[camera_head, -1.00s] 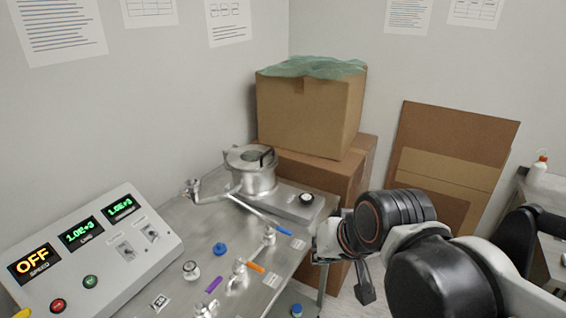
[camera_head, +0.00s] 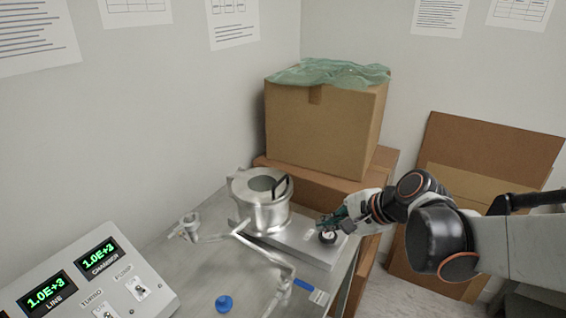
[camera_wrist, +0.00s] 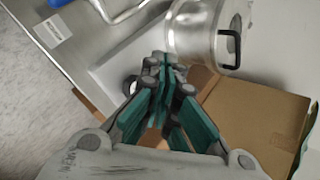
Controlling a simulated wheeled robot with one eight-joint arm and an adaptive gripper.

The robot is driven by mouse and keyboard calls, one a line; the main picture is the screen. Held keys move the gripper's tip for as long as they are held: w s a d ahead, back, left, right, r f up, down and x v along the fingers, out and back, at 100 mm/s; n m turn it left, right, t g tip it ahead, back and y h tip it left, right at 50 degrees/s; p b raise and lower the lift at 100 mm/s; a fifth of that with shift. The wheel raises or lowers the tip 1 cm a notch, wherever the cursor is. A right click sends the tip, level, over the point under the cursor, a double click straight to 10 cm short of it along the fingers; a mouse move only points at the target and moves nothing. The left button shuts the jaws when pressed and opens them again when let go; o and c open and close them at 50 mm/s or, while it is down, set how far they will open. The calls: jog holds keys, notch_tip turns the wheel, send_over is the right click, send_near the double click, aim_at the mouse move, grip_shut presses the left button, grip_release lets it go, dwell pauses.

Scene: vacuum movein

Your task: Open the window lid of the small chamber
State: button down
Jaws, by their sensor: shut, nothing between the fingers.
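The small chamber (camera_head: 262,212) is a short metal cylinder on a metal block, at the back of the steel table. Its round lid (camera_head: 240,184) lies on top, with a dark centre and a black handle (camera_head: 283,187) at its right edge. In the wrist view the chamber (camera_wrist: 192,38) and its black handle (camera_wrist: 229,46) are at the top, beyond the fingers. My gripper (camera_head: 326,222) is shut and empty, to the right of the chamber and apart from the handle, over the block near a round gauge (camera_head: 328,238). In the wrist view my gripper (camera_wrist: 163,62) has its teal fingers together.
Cardboard boxes (camera_head: 322,130) stand behind the chamber, and flat cardboard (camera_head: 490,150) leans on the wall. Metal pipes with a blue-handled valve (camera_head: 308,287) run in front. A control panel (camera_head: 85,280) stands at the left. The space above the chamber is clear.

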aim_at(283, 207)
jog(key=w+f+m+y, duration=0.1)
jog(key=w+f+m, duration=0.1)
jog(key=m, duration=0.1)
jog(key=w+f+m+y, duration=0.2)
jog(key=w+m, duration=0.1)
jog(key=w+f+m+y, duration=0.1)
jog(key=w+f+m, duration=0.1)
jog(key=m, duration=0.1)
jog(key=shift+w+d+f+t+y, duration=0.15)
jog(key=shift+w+t+y, duration=0.1)
jog(key=shift+t+y, duration=0.15)
jog(key=shift+w+d+f+m+y+b, duration=0.15)
jog(key=shift+f+m+y, duration=0.1)
jog(key=shift+m, duration=0.15)
jog(key=shift+w+a+f+m+y+b, duration=0.15)
jog(key=shift+m+y, duration=0.1)
jog(key=shift+m, duration=0.15)
jog(key=b+x, duration=0.2)
jog(key=x, duration=0.7)
jog(key=shift+f, duration=0.15)
jog(key=r, duration=0.2)
jog(key=shift+w+a+r+b, duration=0.25)
jog(key=shift+r+b, duration=0.05)
jog(key=shift+b, duration=0.05)
jog(key=shift+r, duration=0.75)
